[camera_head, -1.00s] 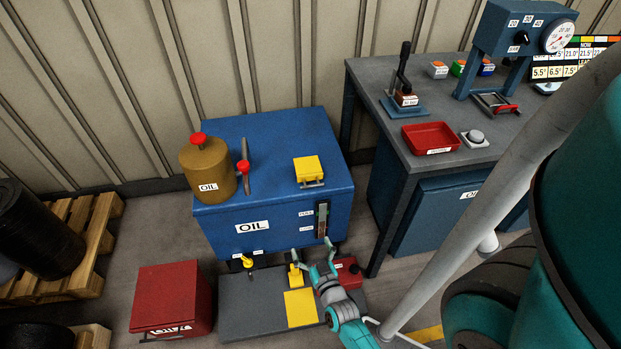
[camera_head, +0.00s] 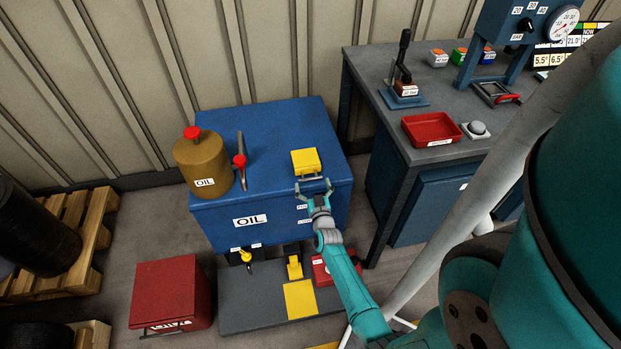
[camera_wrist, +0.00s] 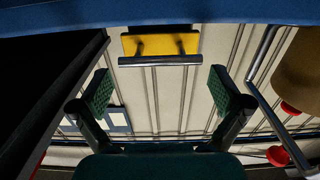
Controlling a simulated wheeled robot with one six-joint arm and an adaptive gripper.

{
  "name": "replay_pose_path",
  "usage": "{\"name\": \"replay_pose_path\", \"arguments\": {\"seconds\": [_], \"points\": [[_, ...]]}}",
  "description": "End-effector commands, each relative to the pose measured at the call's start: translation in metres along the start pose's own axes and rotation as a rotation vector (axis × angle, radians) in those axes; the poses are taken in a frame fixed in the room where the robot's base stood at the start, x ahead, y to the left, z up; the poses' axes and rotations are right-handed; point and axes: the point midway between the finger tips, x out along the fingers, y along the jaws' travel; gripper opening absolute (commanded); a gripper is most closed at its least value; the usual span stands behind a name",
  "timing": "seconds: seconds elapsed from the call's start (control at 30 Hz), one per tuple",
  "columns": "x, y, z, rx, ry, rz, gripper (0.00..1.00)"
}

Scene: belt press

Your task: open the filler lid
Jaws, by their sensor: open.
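The yellow filler lid (camera_head: 305,161) lies flat and shut on top of the blue oil tank (camera_head: 265,150), near its front right corner. A thin grey bar handle (camera_head: 309,178) runs along the lid's front edge. In the wrist view the lid (camera_wrist: 160,44) and its dark handle bar (camera_wrist: 160,60) show at the top middle. My gripper (camera_head: 314,188) is open and empty at the tank's front edge, just in front of the handle. In the wrist view its two green-padded fingers (camera_wrist: 162,85) stand apart on either side of the handle's line, and I see no contact.
A workbench (camera_head: 440,105) with a red tray (camera_head: 431,130) is at right. A red box (camera_head: 170,292) sits on the floor at front left.

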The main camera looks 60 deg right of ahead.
Motion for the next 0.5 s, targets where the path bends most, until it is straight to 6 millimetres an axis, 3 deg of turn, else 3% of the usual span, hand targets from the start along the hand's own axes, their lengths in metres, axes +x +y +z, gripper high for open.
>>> {"name": "replay_pose_path", "arguments": {"seconds": [0.2,0.5], "points": [[0.025,0.000,0.000,0.001,0.000,0.000,1.00],[0.032,0.000,0.000,0.000,0.000,0.000,1.00]]}}
